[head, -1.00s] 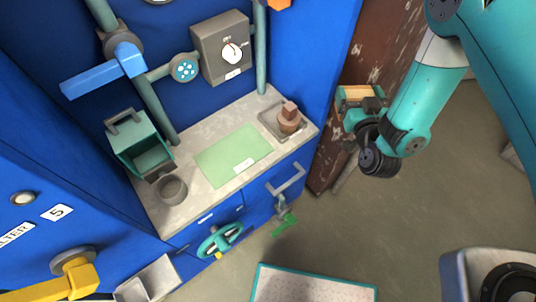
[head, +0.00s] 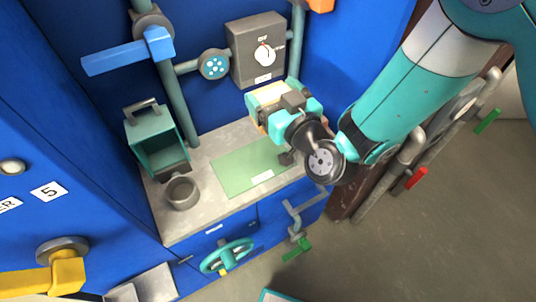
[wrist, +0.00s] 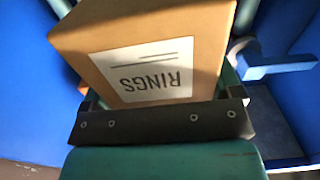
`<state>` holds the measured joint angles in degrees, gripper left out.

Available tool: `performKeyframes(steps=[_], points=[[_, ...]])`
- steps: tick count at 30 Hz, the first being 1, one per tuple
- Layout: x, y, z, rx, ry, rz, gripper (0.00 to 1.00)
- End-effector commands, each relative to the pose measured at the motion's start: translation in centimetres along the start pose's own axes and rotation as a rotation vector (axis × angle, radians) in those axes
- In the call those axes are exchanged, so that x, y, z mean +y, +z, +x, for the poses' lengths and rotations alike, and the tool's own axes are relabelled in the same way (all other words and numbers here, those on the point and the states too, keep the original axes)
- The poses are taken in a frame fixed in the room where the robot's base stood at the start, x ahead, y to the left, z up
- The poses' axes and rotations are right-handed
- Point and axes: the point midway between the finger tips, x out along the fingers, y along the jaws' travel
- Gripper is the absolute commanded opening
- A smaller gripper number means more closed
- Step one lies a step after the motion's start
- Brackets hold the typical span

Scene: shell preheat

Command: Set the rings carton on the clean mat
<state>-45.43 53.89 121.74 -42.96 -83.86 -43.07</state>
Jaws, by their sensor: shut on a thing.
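The rings carton (wrist: 150,45) is a brown box with a white RINGS label, filling the upper middle of the wrist view. My gripper (head: 268,98) is shut on the carton. In the head view the carton (head: 264,95) shows only in part, behind the gripper, in front of the grey gauge box and above the counter. The clean mat (head: 236,172) is a flat pale green sheet with a white label on the grey counter. Its right part is hidden by my gripper and wrist. Nothing is seen lying on its visible part.
A teal open bin (head: 157,142) and a grey cup (head: 182,193) stand on the counter (head: 200,220) left of the mat. A grey gauge box (head: 258,50), pipes and a blue lever (head: 128,52) are on the wall behind. A teal handwheel (head: 228,256) is below the counter.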

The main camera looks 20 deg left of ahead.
Motion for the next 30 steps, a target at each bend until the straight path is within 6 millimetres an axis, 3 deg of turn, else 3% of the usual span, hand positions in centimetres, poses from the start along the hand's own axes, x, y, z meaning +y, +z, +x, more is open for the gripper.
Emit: performKeyframes(steps=[1, 9, 19, 25, 30], points=[[-0.1, 2.5, 0.0, 0.001, -0.001, -0.001, 0.56], [-0.1, 8.9, 0.0, 0.000, 0.000, -0.001, 0.56], [0.0, 11.8, 0.1, 0.001, 0.002, 0.000, 0.56], [-0.1, 14.8, 0.0, 0.000, 0.001, 0.000, 0.56], [0.0, 15.1, 0.1, 0.003, 0.002, 0.001, 0.56]])
